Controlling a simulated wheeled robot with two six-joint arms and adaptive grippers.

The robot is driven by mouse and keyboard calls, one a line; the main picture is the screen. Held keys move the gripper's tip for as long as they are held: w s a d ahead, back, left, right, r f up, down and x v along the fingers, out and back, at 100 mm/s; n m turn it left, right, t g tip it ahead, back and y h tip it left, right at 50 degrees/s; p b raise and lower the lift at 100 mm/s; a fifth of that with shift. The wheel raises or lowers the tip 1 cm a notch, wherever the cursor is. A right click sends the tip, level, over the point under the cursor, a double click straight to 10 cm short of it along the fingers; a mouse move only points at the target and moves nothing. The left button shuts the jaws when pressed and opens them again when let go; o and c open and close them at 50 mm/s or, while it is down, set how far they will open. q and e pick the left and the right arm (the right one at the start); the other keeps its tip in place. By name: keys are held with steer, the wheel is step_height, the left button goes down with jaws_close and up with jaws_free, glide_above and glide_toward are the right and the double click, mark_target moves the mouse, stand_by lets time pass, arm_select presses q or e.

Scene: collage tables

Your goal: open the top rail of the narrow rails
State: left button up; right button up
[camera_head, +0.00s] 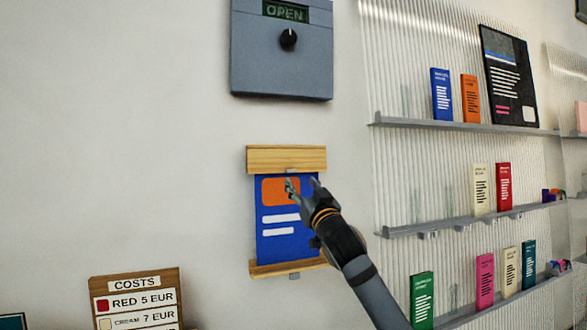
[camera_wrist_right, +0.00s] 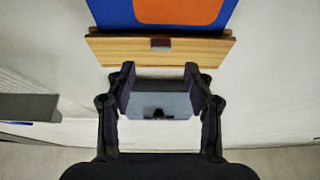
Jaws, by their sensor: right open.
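The narrow rails hang on the wall in the head view: a wooden top rail (camera_head: 286,158) and a wooden bottom rail (camera_head: 280,269). A blue poster with an orange patch (camera_head: 267,235) hangs between them. A small grey tab (camera_head: 291,170) shows at the top rail's lower edge. My right gripper (camera_head: 303,184) is open and empty in front of the poster's upper part, just below the top rail in the picture. In the right wrist view the top rail (camera_wrist_right: 195,51) and its dark tab (camera_wrist_right: 160,43) lie beyond the open fingertips (camera_wrist_right: 160,72). My left gripper is out of view.
A grey box (camera_head: 260,65) with a knob and an OPEN display is on the wall above. Ribbed shelves (camera_head: 470,128) with several cards are at the right. The wall left of the rails is clear.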

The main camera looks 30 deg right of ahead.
mark_target(292, 171)
steer(key=p+x, duration=0.2)
steer(key=x, duration=0.5)
steer(key=shift+p, duration=0.35)
steer(key=shift+f, duration=0.1)
jaws_close()
